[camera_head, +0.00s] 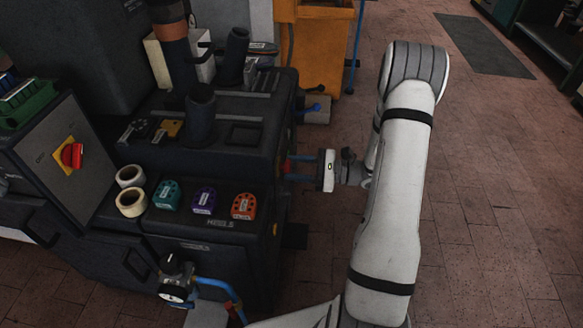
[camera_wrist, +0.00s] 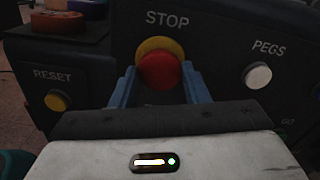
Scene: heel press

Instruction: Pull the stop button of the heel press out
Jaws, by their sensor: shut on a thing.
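The stop button (camera_wrist: 160,72) is a red round knob with a yellow collar (camera_wrist: 155,46) behind it, under the word STOP on the heel press (camera_wrist: 215,45). In the wrist view my gripper (camera_wrist: 159,84) has its two blue fingers on either side of the red knob, shut on it. In the head view my gripper (camera_head: 289,168) reaches the right side of the dark heel press (camera_head: 215,150) from the right. The fingertips and the button are mostly hidden there. I cannot tell from these frames how far the knob stands out.
On the same panel are a yellow RESET button (camera_wrist: 55,101) at left and a white PEGS button (camera_wrist: 257,75) at right. Coloured heels (camera_head: 204,200) and tape rolls (camera_head: 130,202) lie on the press. An orange bin (camera_head: 318,45) stands behind.

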